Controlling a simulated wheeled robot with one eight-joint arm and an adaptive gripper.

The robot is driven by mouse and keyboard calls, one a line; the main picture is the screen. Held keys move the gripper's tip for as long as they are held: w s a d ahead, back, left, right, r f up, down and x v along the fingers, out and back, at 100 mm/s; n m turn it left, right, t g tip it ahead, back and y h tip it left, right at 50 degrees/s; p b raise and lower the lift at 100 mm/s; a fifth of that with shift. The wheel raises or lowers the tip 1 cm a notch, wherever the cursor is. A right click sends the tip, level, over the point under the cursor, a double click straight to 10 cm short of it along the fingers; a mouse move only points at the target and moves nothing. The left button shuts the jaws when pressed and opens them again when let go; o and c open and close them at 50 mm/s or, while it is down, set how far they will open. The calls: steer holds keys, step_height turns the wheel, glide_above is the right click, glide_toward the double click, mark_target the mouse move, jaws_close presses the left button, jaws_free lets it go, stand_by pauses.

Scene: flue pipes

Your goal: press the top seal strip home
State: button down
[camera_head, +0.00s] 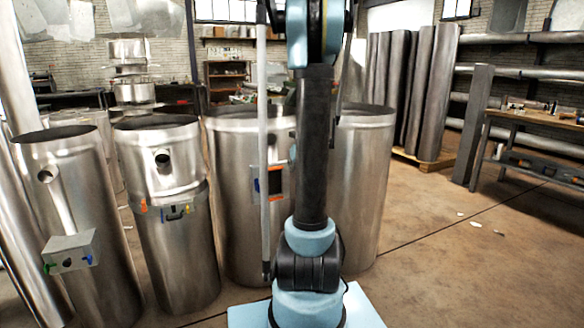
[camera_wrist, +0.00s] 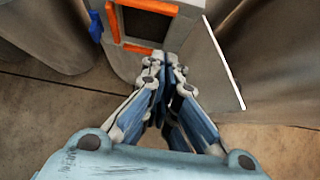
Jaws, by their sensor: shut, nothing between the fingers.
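A grey box with a dark opening framed by orange seal strips is on the middle pipe. In the head view the framed opening (camera_head: 275,182) is partly hidden by my arm. In the wrist view one orange strip (camera_wrist: 113,22) runs along the opening's left side. Another orange strip (camera_wrist: 132,47) runs along its lower edge in the picture. I cannot tell which is the top strip, or how far either is seated. My gripper (camera_wrist: 165,68) is shut and empty, its tips close to the lower strip's right end. Contact is unclear. The head view hides the gripper.
A blue piece (camera_wrist: 95,27) sits on the box's left. A grey panel (camera_wrist: 212,62) with a white edge stands out at its right, near my fingers. Large metal pipes (camera_head: 165,230) stand around. A workbench (camera_head: 530,125) is at the right, with open floor (camera_head: 480,270) before it.

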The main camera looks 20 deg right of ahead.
mark_target(282, 168)
steer(key=shift+w+a+f, duration=0.3)
steer(key=shift+w+f, duration=0.6)
steer(key=shift+w, duration=0.6)
steer(key=shift+w+a+f, duration=0.25)
steer(key=shift+w+f, duration=0.6)
steer(key=shift+w, duration=0.7)
steer(key=shift+w+a+f, duration=0.3)
steer(key=shift+w+f, duration=0.6)
steer(key=shift+w, duration=0.6)
steer(key=shift+w+a, duration=0.2)
steer(key=shift+w, duration=0.7)
